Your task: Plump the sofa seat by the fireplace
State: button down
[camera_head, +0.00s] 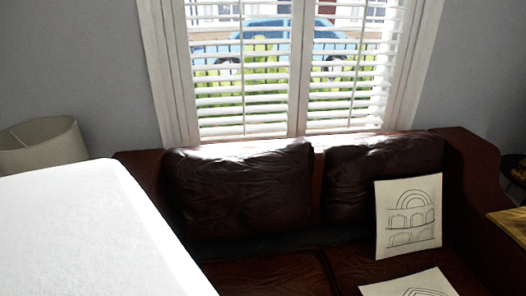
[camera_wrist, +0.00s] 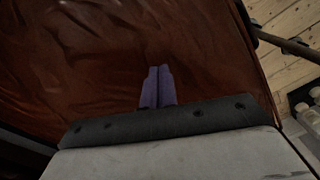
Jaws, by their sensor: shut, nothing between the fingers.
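A dark brown leather sofa (camera_head: 462,185) stands under the window in the head view. It has two creased back cushions, one on the left (camera_head: 238,190) and one on the right (camera_head: 350,178), and two seat cushions below, the left one (camera_head: 268,277) and the right one (camera_head: 345,265). In the wrist view, my gripper (camera_wrist: 158,70) has its two purple fingers together, shut and empty. Behind them lies a wrinkled brown leather surface (camera_wrist: 90,50); whether the fingers touch it I cannot tell. No fireplace shows in either view.
Two sheets with line drawings, one upright (camera_head: 408,216) and one lying flat (camera_head: 412,284), are on the sofa's right side. A lampshade (camera_head: 42,146) stands at left, a wooden table edge (camera_head: 512,222) at right. A dark bar (camera_wrist: 285,42) crosses above floorboards (camera_wrist: 290,68) in the wrist view.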

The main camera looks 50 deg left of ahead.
jog(key=shift+f+b, duration=0.55)
jog(key=shift+f, duration=0.3)
jog(key=shift+r, duration=0.1)
notch_tip(320, 180, up, 3)
jog(key=p, duration=0.4)
jog(key=shift+r, duration=0.15)
